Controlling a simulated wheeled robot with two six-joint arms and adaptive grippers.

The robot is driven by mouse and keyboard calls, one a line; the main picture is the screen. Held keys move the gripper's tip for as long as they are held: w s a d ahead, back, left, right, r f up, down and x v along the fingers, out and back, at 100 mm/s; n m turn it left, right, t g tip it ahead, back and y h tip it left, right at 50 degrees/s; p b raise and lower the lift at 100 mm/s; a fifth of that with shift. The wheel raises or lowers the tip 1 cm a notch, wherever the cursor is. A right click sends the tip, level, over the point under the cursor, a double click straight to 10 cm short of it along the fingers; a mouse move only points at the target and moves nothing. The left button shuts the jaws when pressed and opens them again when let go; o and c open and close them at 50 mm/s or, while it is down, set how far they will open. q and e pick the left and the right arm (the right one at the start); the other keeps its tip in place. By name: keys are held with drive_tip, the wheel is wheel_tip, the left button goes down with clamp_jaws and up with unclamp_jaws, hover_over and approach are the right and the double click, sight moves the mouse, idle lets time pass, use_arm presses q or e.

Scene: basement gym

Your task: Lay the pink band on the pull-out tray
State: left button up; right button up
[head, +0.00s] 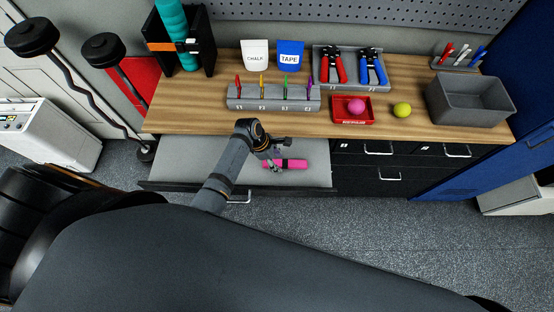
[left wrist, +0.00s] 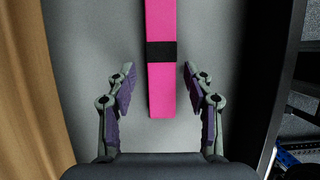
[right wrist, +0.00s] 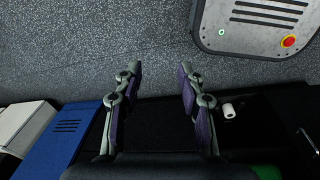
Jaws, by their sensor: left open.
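The pink band (head: 291,164) with a black middle wrap lies on the pale pull-out tray (head: 190,165) under the worktop. In the left wrist view the band (left wrist: 160,95) runs lengthwise between the fingers, with its black wrap (left wrist: 161,52) near the fingertips. My left gripper (left wrist: 155,75) is open over the band and grips nothing. The right finger is close beside the band; the left has a wider gap. In the head view my left gripper (head: 274,162) covers the band's left part. My right gripper (right wrist: 160,70) is open and empty; it is outside the head view.
The worktop (head: 200,120) above holds a slotted rack (head: 272,104), a red dish (head: 365,116) with a pink ball, a yellow-green ball (head: 402,110) and a grey bin (head: 468,101). Bare tray surface shows left of my left arm. Dark drawers (head: 385,180) stand right of the tray.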

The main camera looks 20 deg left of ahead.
use_arm(q)
drive_tip(key=v, duration=1.2)
drive_tip(key=shift+s, duration=0.1)
